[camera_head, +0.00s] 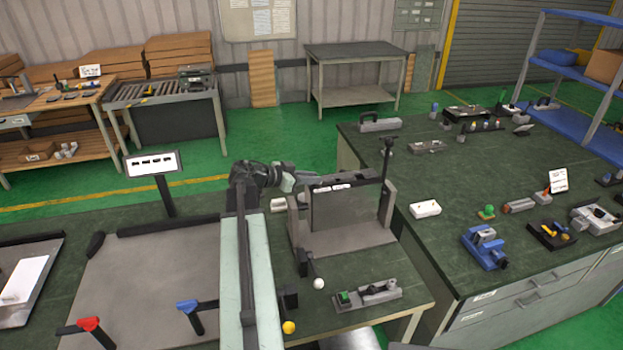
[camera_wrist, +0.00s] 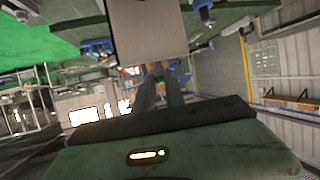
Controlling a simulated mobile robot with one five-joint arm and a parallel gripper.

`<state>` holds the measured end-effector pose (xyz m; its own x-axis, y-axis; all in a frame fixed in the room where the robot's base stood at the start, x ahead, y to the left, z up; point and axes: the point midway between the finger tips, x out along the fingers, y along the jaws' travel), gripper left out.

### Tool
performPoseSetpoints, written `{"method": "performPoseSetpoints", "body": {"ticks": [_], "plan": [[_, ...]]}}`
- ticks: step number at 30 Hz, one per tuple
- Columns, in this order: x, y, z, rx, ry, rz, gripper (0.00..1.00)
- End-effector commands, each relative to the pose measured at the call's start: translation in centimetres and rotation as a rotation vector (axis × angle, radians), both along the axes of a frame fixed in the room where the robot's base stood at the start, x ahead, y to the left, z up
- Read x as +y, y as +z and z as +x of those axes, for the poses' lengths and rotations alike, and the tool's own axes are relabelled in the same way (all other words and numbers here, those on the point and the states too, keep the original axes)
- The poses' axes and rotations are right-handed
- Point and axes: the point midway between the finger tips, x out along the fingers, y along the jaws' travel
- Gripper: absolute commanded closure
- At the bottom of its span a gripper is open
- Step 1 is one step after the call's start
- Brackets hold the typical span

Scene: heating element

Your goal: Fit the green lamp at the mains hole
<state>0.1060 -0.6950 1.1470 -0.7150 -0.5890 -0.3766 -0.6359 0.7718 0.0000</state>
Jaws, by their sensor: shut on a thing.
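My gripper (camera_head: 352,177) reaches to the right along the top of an upright grey panel (camera_head: 333,211) on the near bench. In the wrist view its two dark fingers (camera_wrist: 158,75) are closed on a small, partly green thing (camera_wrist: 153,70), seemingly the green lamp. It is mostly hidden by the fingers and too small to make out. A pale plate (camera_wrist: 148,30) fills the top of the wrist view near the fingertips. The mains hole cannot be picked out. White labels (camera_head: 335,187) run along the panel's top.
The panel's frame has a grey side wall (camera_head: 387,202). A grey block with a green part (camera_head: 367,295) lies in front, near white and yellow knobs. The right bench (camera_head: 455,190) holds a blue vise (camera_head: 484,247), a small green-topped piece (camera_head: 487,212) and several parts.

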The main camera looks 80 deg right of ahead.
Motion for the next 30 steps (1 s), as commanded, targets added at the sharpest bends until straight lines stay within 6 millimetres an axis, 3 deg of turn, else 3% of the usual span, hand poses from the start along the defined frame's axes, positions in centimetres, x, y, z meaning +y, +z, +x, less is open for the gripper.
{"method": "performPoseSetpoints", "body": {"ticks": [5, 6, 8, 19, 30], "plan": [[0.0, -0.6, 0.0, 0.000, 0.000, 0.000, 1.00], [0.0, -0.5, 0.0, 0.000, 0.000, 0.000, 0.77], [0.0, -0.4, 0.0, 0.000, 0.000, 0.000, 0.60], [0.3, -0.1, 0.3, 0.000, 0.001, 0.000, 0.60], [4.1, 2.4, 5.0, 0.000, 0.002, 0.000, 0.60]]}}
